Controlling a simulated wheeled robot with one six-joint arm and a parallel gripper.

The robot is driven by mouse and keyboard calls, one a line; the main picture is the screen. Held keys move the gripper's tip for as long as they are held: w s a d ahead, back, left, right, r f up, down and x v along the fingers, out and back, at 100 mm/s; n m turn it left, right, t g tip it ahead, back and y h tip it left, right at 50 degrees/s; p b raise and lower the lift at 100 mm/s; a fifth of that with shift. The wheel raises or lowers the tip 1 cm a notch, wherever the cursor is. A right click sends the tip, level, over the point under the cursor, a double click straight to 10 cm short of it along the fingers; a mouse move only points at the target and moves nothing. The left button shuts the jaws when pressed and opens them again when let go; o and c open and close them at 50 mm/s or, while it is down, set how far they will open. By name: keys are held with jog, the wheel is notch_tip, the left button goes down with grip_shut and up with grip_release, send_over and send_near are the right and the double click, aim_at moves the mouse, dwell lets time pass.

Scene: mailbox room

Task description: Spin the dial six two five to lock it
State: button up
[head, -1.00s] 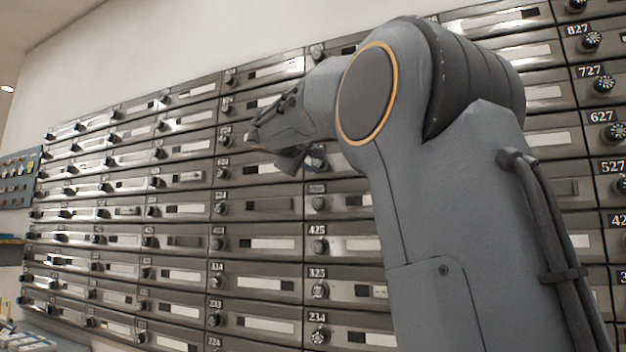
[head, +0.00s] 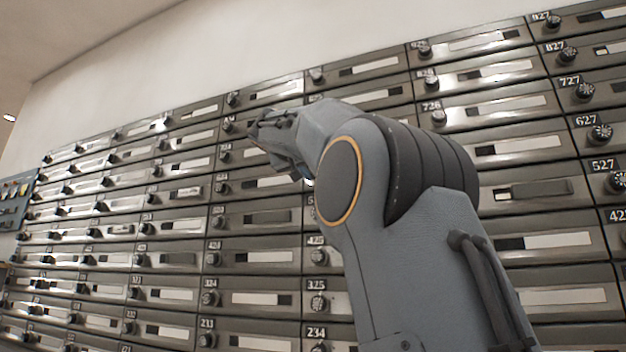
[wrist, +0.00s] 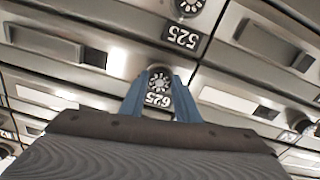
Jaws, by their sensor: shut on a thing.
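The 625 dial (wrist: 159,80) is a round dark knob with white marks. In the wrist view it sits between my gripper's two blue fingertips (wrist: 158,84), which are shut on it from either side. Its label 625 (wrist: 157,100) reads upside down there. In the head view my gripper (head: 303,175) is up against the mailbox wall, and my arm and gripper hide the 625 dial.
The 525 label (wrist: 181,36) and the 525 dial (wrist: 188,6) are close by in the wrist view. Rows of metal mailbox doors (head: 262,298) with dials cover the wall. Bare white wall (head: 250,55) lies above them.

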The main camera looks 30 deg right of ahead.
jog(key=shift+m, duration=0.5)
jog(key=o, duration=1)
jog(key=shift+o, duration=0.2)
jog(key=v, duration=0.7)
jog(key=shift+s+a, duration=0.2)
jog(key=shift+a, duration=0.1)
